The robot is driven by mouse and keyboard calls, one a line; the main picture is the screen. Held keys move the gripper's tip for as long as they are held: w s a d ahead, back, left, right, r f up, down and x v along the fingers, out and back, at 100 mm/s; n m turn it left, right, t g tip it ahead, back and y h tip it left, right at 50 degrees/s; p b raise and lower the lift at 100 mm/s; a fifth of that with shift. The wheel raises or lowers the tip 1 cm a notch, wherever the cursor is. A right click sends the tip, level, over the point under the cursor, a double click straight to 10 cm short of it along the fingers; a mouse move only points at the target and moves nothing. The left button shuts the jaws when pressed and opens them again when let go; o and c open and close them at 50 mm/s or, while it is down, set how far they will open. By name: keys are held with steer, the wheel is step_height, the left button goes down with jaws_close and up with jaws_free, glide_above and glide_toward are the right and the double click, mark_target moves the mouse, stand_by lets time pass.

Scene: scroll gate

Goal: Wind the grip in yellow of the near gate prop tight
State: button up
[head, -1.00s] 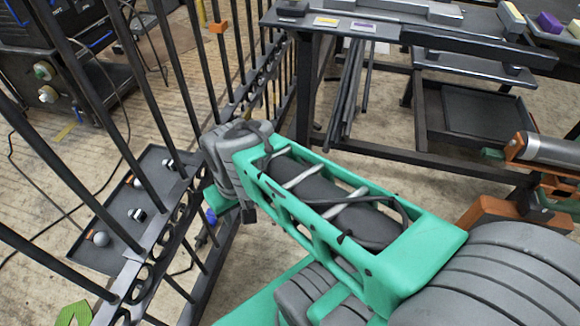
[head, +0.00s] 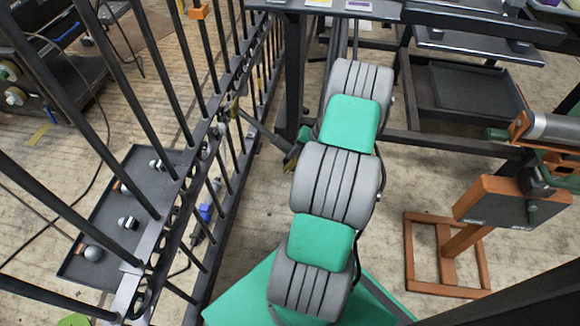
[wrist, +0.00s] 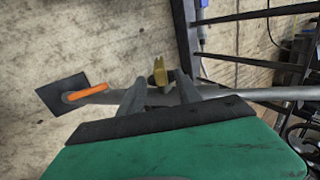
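In the wrist view, my gripper (wrist: 160,77) has its two grey fingers apart. The yellow grip (wrist: 159,68) shows between and just beyond the fingertips; I cannot tell whether they touch it. The grey pole of the gate prop (wrist: 238,95) runs across the view behind the fingers. An orange handle (wrist: 86,92) and a dark square plate (wrist: 62,93) are at its left end. In the head view, a slanting dark bar (head: 264,130) spans from the gate (head: 222,125) toward my arm.
A dark tray (head: 110,225) with small round parts lies beyond the gate bars at left. Workbenches with a lower tray (head: 475,100) stand at the back right. An orange-brown stand (head: 450,255) is at right.

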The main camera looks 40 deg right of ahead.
mark_target(290, 166)
steer(key=b+x, duration=0.3)
steer(key=x, duration=0.4)
steer(key=shift+w+a+f, duration=0.1)
steer(key=shift+w+f, duration=0.05)
steer(key=shift+f, duration=0.05)
steer(key=shift+c, duration=0.6)
jaws_close()
